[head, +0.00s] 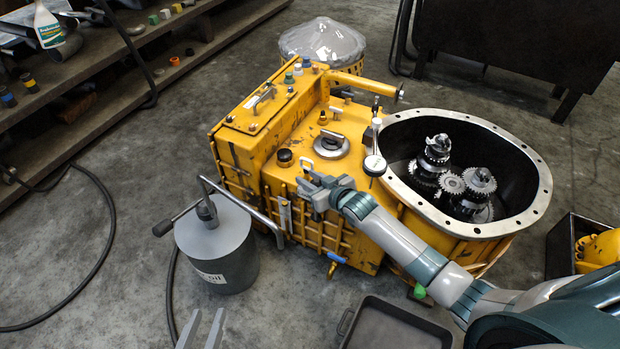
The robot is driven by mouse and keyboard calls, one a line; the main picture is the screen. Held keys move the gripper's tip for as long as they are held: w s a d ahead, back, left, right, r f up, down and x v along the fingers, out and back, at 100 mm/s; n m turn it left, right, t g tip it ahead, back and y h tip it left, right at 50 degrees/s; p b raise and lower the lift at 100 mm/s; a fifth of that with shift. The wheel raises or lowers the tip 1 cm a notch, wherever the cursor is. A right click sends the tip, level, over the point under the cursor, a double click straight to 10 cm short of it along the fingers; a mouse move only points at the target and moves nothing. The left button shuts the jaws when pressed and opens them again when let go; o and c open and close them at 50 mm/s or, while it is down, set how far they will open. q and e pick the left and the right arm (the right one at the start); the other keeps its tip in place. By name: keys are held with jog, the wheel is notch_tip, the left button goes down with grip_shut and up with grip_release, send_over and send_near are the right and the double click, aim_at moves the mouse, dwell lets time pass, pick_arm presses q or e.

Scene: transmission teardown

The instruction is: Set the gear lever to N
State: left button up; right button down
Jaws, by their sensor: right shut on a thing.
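The yellow transmission housing (278,178) stands on the floor in the middle of the head view. My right gripper (308,188) reaches in from the right and is shut at the housing's near top edge, on what appears to be the gear lever. The jaws hide most of the lever, so its position and the N mark cannot be read. A pale hooked piece (306,164) shows just behind the jaws; I cannot tell whether it belongs to the lever. My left gripper (203,330) shows at the bottom edge with its two fingers apart, open and empty.
A grey oil drum (222,254) with a handled rod stands left of the housing. The round open bell (535,201) with gears (451,183) lies right of my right gripper. A black tray (393,329) is on the floor in front. A shelf (104,78) stands upper left.

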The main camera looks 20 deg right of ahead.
jog(key=c, duration=1.3)
grip_release()
jog(key=shift+c, duration=0.2)
jog(key=shift+d, duration=0.1)
